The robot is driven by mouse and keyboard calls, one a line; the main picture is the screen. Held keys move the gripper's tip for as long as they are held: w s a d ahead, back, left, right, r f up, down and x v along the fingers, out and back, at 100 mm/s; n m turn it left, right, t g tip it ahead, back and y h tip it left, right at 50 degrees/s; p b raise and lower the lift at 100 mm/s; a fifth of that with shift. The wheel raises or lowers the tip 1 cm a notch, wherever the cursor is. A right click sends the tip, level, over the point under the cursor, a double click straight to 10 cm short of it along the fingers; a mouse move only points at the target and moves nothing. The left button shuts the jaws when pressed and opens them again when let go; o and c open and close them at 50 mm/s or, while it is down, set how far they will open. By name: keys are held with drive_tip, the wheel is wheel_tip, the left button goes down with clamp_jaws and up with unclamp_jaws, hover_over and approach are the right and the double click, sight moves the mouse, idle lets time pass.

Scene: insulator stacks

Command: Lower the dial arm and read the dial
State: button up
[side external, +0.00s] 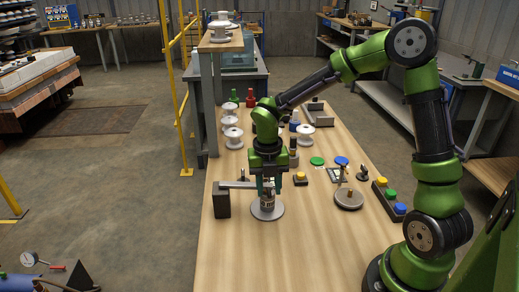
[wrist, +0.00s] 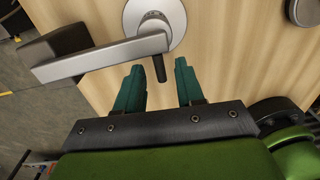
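The dial arm is a grey bar (wrist: 95,61) reaching from a dark block (wrist: 62,42); the block (side external: 222,204) also shows in the side view. The bar's free end lies over a pale round plate (wrist: 175,12) with a metal hub. A short black pin (wrist: 160,68) hangs at that end. My gripper (wrist: 159,70) has teal fingers spread apart, with the pin between the tips and a gap on each side. In the side view my gripper (side external: 267,186) points down above the round plate (side external: 267,210). No readable dial face shows on the arm.
White insulators (side external: 232,137) stand behind my gripper. Yellow, green and blue buttons (side external: 390,194) and a round metal base (side external: 348,200) are to the right. The front of the wooden table (side external: 280,262) is clear. A small gauge (side external: 29,258) shows at lower left.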

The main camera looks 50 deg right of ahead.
drive_tip(key=shift+c, duration=0.3)
clamp_jaws()
drive_tip(key=shift+w+a+r, duration=0.15)
drive_tip(key=shift+a+r, duration=0.05)
drive_tip(key=shift+r, duration=0.4)
drive_tip(key=shift+w+a+r, duration=0.15)
drive_tip(key=shift+r, duration=0.45)
drive_tip(key=shift+c, duration=0.2)
unclamp_jaws()
drive_tip(key=shift+o, duration=0.5)
drive_tip(key=shift+s+d, duration=0.1)
